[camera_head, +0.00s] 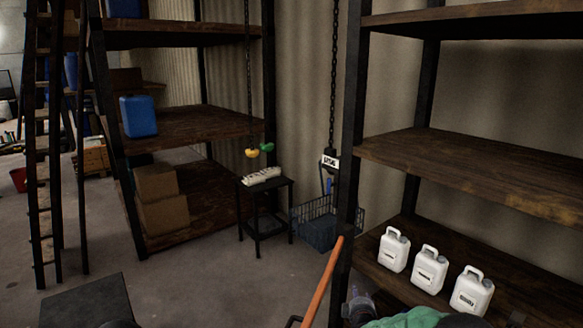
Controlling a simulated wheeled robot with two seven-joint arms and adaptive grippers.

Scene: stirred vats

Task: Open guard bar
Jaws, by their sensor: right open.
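The guard bar appears to be the long orange bar (322,284) at the bottom centre. It slants up to the right, and its upper end lies in front of the dark shelf post. My right gripper (358,298) is low in the picture, just right of the bar and apart from it in the picture. It is small, dark and partly cut off, with nothing visible held in it. The bar's lower end is out of frame. My left gripper is not in view.
White jugs (429,269) stand on the lower right shelf (405,230). A wire basket (318,232) and small black table (265,200) stand behind the bar. Chains hang there. A dark flat-topped block (85,300) is at lower left. The middle floor is clear.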

